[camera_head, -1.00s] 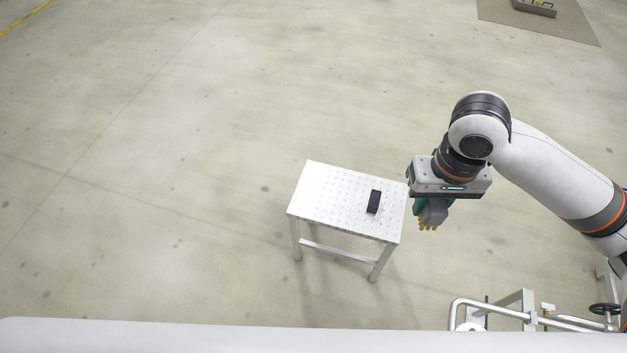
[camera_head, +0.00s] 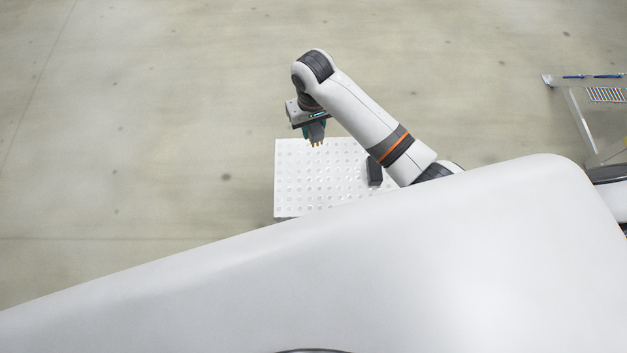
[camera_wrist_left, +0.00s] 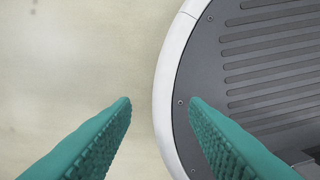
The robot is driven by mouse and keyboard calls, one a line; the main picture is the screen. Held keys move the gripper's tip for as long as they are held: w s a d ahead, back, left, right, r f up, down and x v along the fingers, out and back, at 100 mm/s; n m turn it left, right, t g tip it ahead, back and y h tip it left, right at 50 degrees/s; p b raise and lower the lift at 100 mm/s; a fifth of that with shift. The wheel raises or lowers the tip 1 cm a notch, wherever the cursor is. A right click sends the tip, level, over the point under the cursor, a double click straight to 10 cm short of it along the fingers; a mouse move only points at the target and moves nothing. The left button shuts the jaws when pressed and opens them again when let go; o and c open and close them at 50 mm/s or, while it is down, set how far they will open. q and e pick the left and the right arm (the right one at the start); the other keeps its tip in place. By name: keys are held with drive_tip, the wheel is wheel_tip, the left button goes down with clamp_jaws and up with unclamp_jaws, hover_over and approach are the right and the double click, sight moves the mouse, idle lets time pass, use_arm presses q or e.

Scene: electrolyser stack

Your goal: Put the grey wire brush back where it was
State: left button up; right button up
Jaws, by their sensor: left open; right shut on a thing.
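My right gripper (camera_head: 315,126) is in the head view at the far edge of a white table with a dotted top (camera_head: 300,188). It is shut on the grey wire brush (camera_head: 317,134), whose yellowish bristle tips point down. The brush overlaps the table's far edge in the picture; its height above the top is hard to tell, and the fingers hide part of it. My left gripper (camera_wrist_left: 160,102) shows only in the left wrist view, with its two teal fingers apart and nothing between them.
A black block (camera_head: 374,173) stands on the table's right side, close to my right forearm in the picture. The table's near part is hidden by my body. A metal frame stand (camera_head: 580,115) with blue items and a striped rack is at the far right. Floor left of the table is clear.

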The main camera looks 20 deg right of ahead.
wheel_tip(320, 180, down, 7)
drive_tip(key=s+b, duration=0.1)
drive_tip(key=s, duration=0.1)
drive_tip(key=b, duration=0.2)
hover_over(314, 176)
wheel_tip(314, 176, down, 7)
use_arm(q)
drive_tip(key=shift+w+d+f+b, duration=0.1)
drive_tip(key=shift+w+f+b, duration=0.05)
drive_tip(key=shift+f, duration=0.7)
drive_tip(key=shift+w+a+f+b, duration=0.1)
drive_tip(key=shift+w+f+b, duration=0.1)
drive_tip(key=shift+f, duration=0.65)
drive_tip(key=shift+w+d+f+b, duration=0.1)
drive_tip(key=shift+f+b, duration=0.05)
drive_tip(key=shift+f, duration=0.7)
use_arm(e)
drive_tip(key=shift+w+f, duration=0.1)
drive_tip(key=shift+f, duration=2.25)
drive_tip(key=shift+f, duration=0.2)
drive_tip(key=o, duration=1)
use_arm(q)
wheel_tip(314, 176, up, 3)
drive_tip(key=p, duration=0.3)
use_arm(e)
wheel_tip(314, 176, up, 12)
drive_tip(key=shift+r, duration=0.25)
